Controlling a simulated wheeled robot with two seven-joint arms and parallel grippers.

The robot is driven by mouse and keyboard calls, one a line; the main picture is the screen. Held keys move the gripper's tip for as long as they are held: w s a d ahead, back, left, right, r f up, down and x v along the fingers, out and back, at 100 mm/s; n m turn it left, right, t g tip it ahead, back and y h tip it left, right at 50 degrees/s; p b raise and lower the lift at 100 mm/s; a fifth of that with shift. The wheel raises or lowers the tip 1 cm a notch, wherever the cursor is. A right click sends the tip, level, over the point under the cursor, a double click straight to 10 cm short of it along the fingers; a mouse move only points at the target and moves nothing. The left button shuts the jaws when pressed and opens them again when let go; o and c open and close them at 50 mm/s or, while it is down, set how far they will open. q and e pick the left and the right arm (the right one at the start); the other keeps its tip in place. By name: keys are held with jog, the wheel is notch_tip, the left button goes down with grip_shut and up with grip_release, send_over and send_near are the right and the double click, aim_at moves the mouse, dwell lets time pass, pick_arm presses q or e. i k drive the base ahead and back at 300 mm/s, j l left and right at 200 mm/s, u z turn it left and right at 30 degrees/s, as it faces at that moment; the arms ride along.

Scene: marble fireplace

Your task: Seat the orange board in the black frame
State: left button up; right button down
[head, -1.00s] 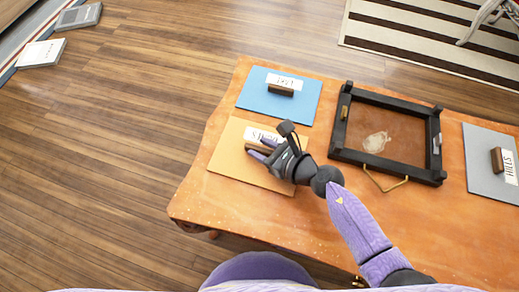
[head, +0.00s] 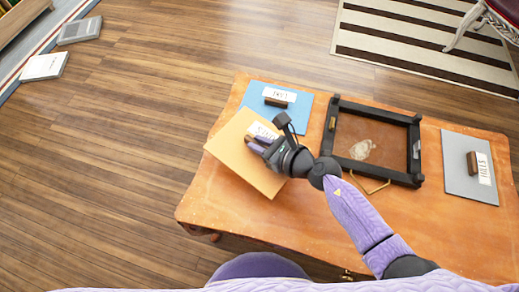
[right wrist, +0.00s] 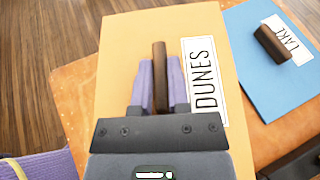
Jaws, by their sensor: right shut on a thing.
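The orange board (head: 230,160), labelled DUNES in the right wrist view (right wrist: 125,55), has a dark brown bar handle (right wrist: 160,75). My right gripper (head: 257,144) is shut on this handle, with one purple finger on each side. The board looks raised off the table and tilted, over the table's left part. Its upper edge overlaps the blue board's corner in the head view. The black frame (head: 400,178) lies on the table to the right of the gripper, with a brown inside and a pale patch in it. My left gripper is not in view.
A blue board (head: 300,106) with a handle lies at the table's back left. A grey board (head: 460,190) with a handle lies right of the frame. A brass loop (head: 372,188) sticks out at the frame's front. The table's (head: 440,225) front is mostly clear.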

aim_at(372, 142)
jog(key=z, duration=1.2)
